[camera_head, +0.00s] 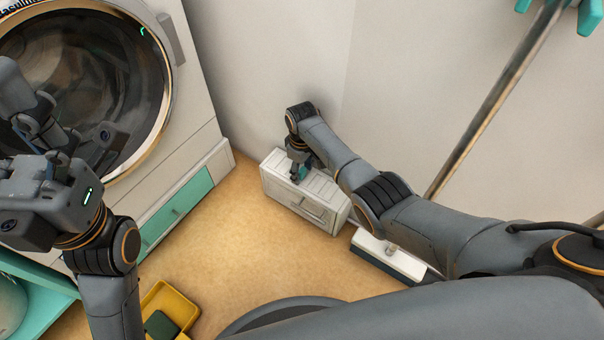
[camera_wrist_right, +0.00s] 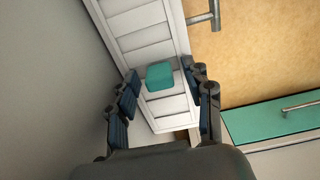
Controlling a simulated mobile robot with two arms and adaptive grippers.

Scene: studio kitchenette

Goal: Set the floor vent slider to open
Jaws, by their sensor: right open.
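The white slatted floor vent box (camera_head: 279,186) stands on the floor against the wall. Its teal slider knob (camera_head: 304,172) is partly covered by my right gripper (camera_head: 299,176) in the head view. My left gripper (camera_head: 68,130) is raised at the left, fingers apart and empty, away from the vent.
A washing machine (camera_head: 205,133) with a teal drawer (camera_head: 176,211) stands at the left. A white box (camera_head: 372,246) lies near my right arm. A yellow tray (camera_head: 170,300) is on the floor. A metal pole (camera_head: 495,95) slants at the right. Floor left of the vent is clear.

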